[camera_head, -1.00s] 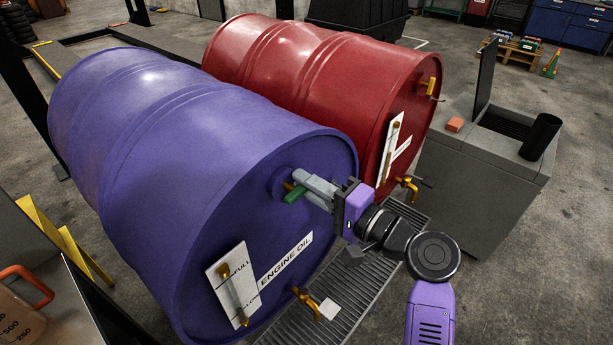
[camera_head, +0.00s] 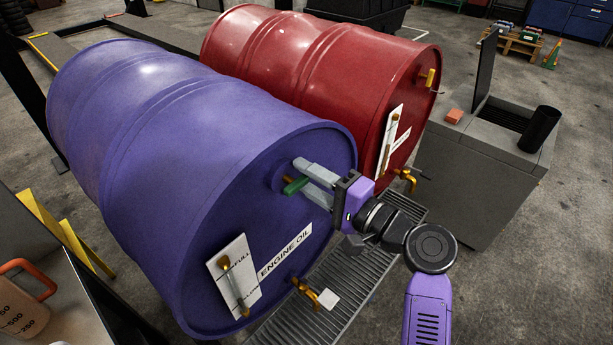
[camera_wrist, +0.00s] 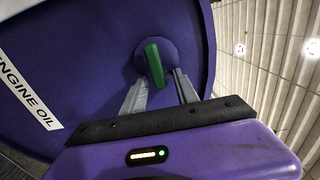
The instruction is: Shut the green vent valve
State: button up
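The green vent valve handle (camera_head: 295,186) sits on the end face of the purple engine oil drum (camera_head: 190,150), near its upper right rim. In the wrist view the green handle (camera_wrist: 154,62) stands nearly upright in the picture, slightly tilted, on a round boss. My gripper (camera_head: 302,177) is at the valve with its fingers spread. In the wrist view my gripper (camera_wrist: 160,85) has one finger on each side of the handle's lower end, with gaps visible. Whether a fingertip touches the handle, I cannot tell.
A red drum (camera_head: 320,75) lies beside the purple one. A brass tap (camera_head: 306,291) and a white level gauge (camera_head: 234,275) are lower on the purple drum's face. A grated tray (camera_head: 350,285) is below. A grey cabinet (camera_head: 480,180) stands to the right.

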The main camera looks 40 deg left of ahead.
jog(key=d+b, duration=0.1)
jog(key=d, duration=0.6)
jog(key=shift+s+d+b, duration=0.3)
jog(key=shift+d+b, duration=0.05)
jog(key=shift+d, duration=0.05)
dwell(0.3)
